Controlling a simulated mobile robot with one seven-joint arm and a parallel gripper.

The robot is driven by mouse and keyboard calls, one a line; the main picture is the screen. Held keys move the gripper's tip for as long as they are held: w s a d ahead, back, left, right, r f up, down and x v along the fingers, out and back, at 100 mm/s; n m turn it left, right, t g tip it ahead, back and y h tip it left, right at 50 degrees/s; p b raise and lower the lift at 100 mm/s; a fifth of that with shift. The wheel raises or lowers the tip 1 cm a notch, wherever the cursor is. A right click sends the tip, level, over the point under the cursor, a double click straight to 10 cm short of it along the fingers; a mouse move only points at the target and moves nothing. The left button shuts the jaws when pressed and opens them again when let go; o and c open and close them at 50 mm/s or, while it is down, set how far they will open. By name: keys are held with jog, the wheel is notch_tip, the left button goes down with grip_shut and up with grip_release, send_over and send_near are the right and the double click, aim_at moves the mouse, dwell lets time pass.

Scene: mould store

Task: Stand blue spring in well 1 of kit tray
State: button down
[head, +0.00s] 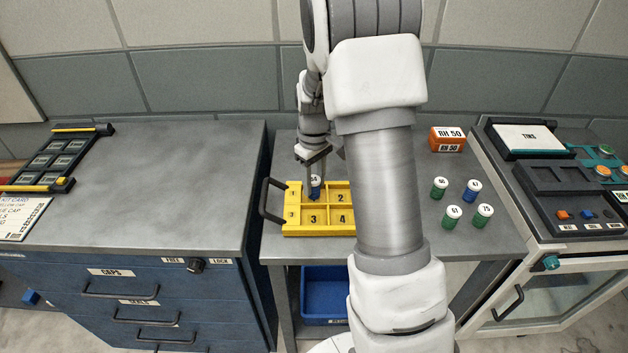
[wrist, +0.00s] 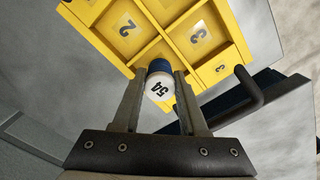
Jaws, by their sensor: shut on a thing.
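The yellow kit tray (head: 320,232) lies on the grey bench with numbered wells; the numbers 2, 3 and 4 show inside its wells, and 1 shows on its left rim. My gripper (head: 315,178) is shut on the blue spring (head: 317,192), at the back-left well, well 1. The blue spring (wrist: 160,67) has a white top marked 54 and looks roughly upright between my two fingers in the wrist view. The tray (wrist: 158,48) shows beyond it there. Whether the spring's lower end touches the well floor is hidden.
Several white-topped green and blue springs (head: 472,190) stand to the right on the bench (head: 490,240). An orange RH 50 box (head: 447,139) is behind them. The tray's black handle (head: 268,200) sticks out left. A blue drawer cabinet (head: 130,290) is left, and a blue bin (head: 322,290) is below.

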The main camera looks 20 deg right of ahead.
jog(key=shift+c, duration=1.8)
grip_release()
jog(key=shift+c, duration=0.2)
jog(key=c, duration=0.3)
jog(key=shift+r, duration=0.25)
jog(key=shift+r+p, duration=0.5)
jog(key=shift+p, duration=0.05)
jog(key=shift+r, duration=0.2)
